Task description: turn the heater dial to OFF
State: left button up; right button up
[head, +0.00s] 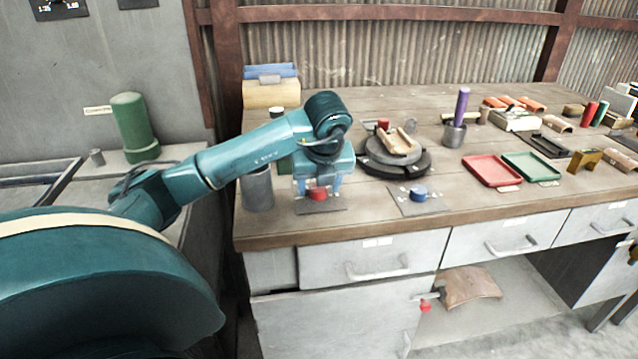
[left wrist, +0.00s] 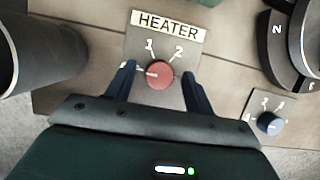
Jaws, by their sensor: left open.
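The red heater dial (left wrist: 160,75) sits on a grey plate (left wrist: 143,61) under a HEATER label (left wrist: 168,25). The marks 1 and 2 show above the dial, and a pale line shows at its left side. Other marks around it are hidden or too small to read. My left gripper (left wrist: 159,70) is open, with one finger on each side of the dial; I cannot tell whether they touch it. In the head view the left gripper (head: 319,186) points down over the red dial (head: 318,194) near the bench's front edge. My right gripper is not in view.
A blue dial (head: 418,193) on its own plate stands to the right. A grey cylinder (head: 258,188) stands close left of the gripper. A round black turntable (head: 395,160) is behind to the right. Red (head: 490,170) and green (head: 531,166) trays lie further right.

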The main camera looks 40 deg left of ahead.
pick_arm(q)
jog(key=shift+r, duration=0.15)
jog(key=p+v, duration=0.3)
jog(key=v, duration=1)
jog(key=shift+p, duration=0.35)
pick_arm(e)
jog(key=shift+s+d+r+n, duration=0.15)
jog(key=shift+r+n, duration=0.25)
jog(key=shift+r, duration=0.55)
pick_arm(q)
jog(key=shift+d, duration=0.1)
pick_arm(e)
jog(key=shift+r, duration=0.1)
